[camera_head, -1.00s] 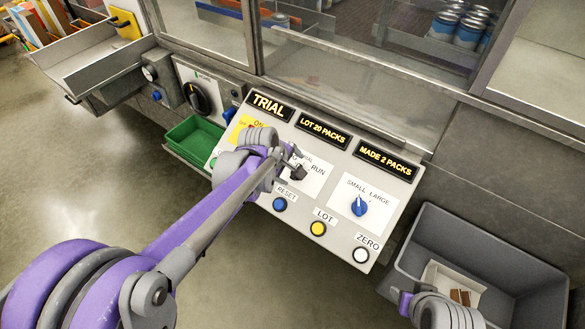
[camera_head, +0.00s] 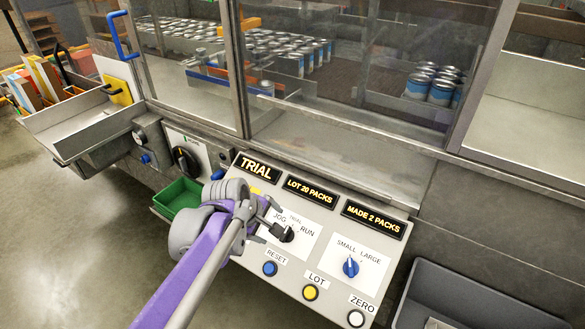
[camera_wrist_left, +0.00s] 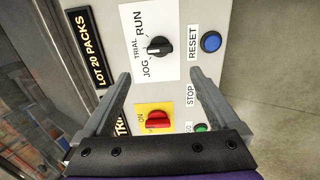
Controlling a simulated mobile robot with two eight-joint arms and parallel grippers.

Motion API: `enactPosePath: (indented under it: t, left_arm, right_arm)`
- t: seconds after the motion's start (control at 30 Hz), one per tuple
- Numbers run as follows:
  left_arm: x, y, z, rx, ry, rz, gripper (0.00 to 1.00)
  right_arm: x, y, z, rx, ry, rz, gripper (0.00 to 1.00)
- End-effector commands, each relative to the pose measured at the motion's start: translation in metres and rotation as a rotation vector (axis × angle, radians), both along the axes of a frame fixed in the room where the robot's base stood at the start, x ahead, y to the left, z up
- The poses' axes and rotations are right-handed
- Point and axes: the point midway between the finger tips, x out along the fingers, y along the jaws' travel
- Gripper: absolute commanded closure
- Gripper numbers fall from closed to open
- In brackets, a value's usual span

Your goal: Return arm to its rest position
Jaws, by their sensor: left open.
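My left gripper (camera_head: 274,219) is over the upper left part of the sloped grey control panel, close to the black JOG/TRIAL/RUN knob (camera_head: 288,234). In the left wrist view the open, empty jaws (camera_wrist_left: 160,76) point at this knob (camera_wrist_left: 158,47), which sits just beyond the fingertips with its pointer towards TRIAL. A red knob on a yellow plate (camera_wrist_left: 155,119) shows between the fingers nearer the palm. The head view partly hides it behind my arm. My right gripper is not in view.
The panel displays read TRIAL (camera_head: 256,167), LOT 20 PACKS and MADE 2 PACKS. Blue RESET, yellow LOT and white ZERO buttons line the lower edge. A green tray (camera_head: 178,196) is left of the panel, a grey bin (camera_head: 470,300) at lower right. Glazed panels rise behind.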

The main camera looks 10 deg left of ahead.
Motion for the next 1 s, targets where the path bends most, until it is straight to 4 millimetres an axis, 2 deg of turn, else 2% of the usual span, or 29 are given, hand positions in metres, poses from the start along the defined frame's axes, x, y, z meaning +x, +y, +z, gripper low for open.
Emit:
enactPosePath:
  t: [0.13, 0.23, 0.37, 0.5, 0.6, 0.7, 0.83, 1.0]
  left_arm:
    - [-0.006, 0.000, 0.000, 0.016, -0.003, -0.022, 0.05]
    - [-0.028, -0.002, -0.002, 0.081, -0.016, -0.112, 0.05]
    - [-0.080, -0.004, -0.010, 0.244, -0.042, -0.344, 0.05]
    - [-0.141, -0.002, -0.030, 0.442, -0.067, -0.632, 0.05]
    - [-0.175, 0.001, -0.046, 0.561, -0.075, -0.811, 0.05]
    - [-0.198, 0.003, -0.059, 0.648, -0.079, -0.943, 0.05]
    - [-0.213, 0.005, -0.069, 0.706, -0.080, -1.035, 0.05]
    - [-0.215, 0.005, -0.070, 0.719, -0.080, -1.055, 0.05]
  right_arm:
    - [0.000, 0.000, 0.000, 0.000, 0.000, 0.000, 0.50]
    - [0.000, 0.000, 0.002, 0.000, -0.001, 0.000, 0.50]
    - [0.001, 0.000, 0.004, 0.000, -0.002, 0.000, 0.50]
    - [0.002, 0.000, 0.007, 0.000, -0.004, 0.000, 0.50]
    - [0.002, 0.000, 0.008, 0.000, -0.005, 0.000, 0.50]
    - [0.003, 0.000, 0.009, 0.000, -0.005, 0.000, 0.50]
    - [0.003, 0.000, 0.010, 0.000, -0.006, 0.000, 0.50]
    - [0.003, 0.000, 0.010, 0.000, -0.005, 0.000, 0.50]
